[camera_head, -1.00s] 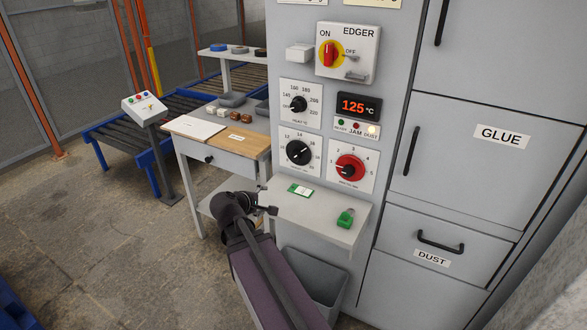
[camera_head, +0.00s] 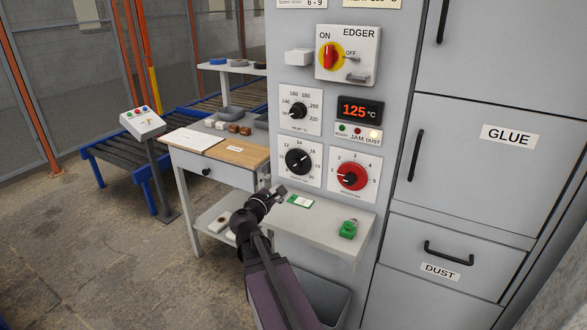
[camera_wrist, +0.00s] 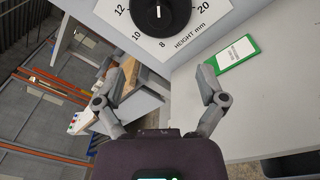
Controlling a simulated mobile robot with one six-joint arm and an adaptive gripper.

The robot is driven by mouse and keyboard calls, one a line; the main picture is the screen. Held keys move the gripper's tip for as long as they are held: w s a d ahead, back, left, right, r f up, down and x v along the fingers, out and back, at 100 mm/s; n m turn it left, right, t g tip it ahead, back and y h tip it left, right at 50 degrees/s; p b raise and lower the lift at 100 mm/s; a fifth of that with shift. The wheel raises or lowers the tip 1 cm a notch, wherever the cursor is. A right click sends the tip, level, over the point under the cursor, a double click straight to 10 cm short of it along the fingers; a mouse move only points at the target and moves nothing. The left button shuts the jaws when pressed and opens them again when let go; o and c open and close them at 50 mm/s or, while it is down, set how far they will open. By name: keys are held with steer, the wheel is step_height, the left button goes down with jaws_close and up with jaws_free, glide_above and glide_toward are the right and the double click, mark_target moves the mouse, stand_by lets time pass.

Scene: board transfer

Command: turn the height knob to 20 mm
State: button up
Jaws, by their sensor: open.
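The black height knob (camera_head: 298,161) sits on a white dial plate on the grey edger panel. In the wrist view the knob (camera_wrist: 160,12) is at the top edge, partly cut off, with "HEIGHT mm" and the numbers 8, 10, 12 and 20 readable around it. Its exact pointer setting is hard to read. My gripper (camera_head: 280,191) is just below and left of the dial, in front of the panel. In the wrist view my gripper (camera_wrist: 169,72) has its two fingers spread wide with nothing between them, short of the knob.
A narrow shelf (camera_head: 313,232) juts out below the dials, with a green-and-white card (camera_head: 300,201) and a green item (camera_head: 348,230) on it. A red knob (camera_head: 352,177) is to the right, a heat knob (camera_head: 298,110) above. A side table (camera_head: 243,153) stands left.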

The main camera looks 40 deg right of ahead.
mark_target(293, 167)
steer(key=x, duration=1.3)
steer(key=shift+w+d, duration=0.2)
steer(key=shift+d, duration=0.15)
steer(key=shift+c, duration=0.2)
steer(key=c, duration=1.1)
